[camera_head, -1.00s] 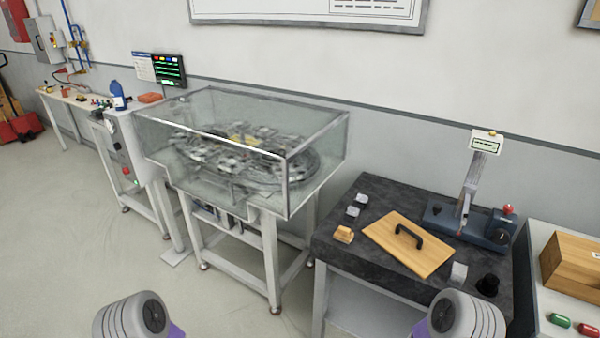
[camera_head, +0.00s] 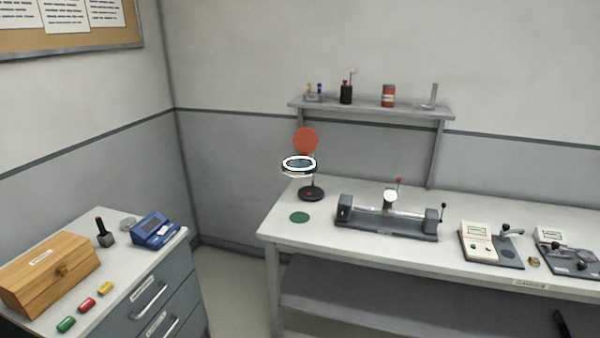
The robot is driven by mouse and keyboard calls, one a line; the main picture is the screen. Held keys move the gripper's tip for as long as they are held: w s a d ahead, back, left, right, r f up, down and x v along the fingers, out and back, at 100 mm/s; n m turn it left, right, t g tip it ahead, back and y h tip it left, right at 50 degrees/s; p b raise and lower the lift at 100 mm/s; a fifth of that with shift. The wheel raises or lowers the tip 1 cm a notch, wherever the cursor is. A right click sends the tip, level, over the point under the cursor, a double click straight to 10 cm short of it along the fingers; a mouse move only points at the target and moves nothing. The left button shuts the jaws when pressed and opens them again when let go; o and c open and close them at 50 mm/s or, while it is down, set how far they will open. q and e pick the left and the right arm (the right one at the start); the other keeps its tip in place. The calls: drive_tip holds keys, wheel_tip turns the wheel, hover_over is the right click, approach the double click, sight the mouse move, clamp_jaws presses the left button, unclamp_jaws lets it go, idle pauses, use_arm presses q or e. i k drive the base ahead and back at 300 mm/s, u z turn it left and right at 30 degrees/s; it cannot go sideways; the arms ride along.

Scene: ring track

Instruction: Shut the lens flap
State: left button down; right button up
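A magnifier stand with a round black base (camera_head: 312,194) stands at the left end of the white workbench. Its ring-shaped lens head (camera_head: 299,164) has a white rim. An orange-red round flap (camera_head: 305,140) stands upright above the lens, so the flap is raised and apart from the lens face. Neither of my grippers shows in the head view now.
The white bench (camera_head: 275,225) also holds a green disc (camera_head: 299,217), a long grey fixture (camera_head: 388,218) and small devices (camera_head: 490,244) at right. A shelf (camera_head: 370,106) is behind. At left, a drawer cabinet (camera_head: 160,300) carries a wooden box (camera_head: 50,273). A floor gap separates cabinet and bench.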

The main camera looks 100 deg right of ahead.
sight(305, 140)
drive_tip(key=z, duration=3.25)
drive_tip(key=k, duration=0.6)
drive_tip(key=z, duration=0.85)
drive_tip(key=i, duration=1.4)
drive_tip(key=u, duration=0.75)
drive_tip(key=i, duration=1)
drive_tip(key=u, duration=1.1)
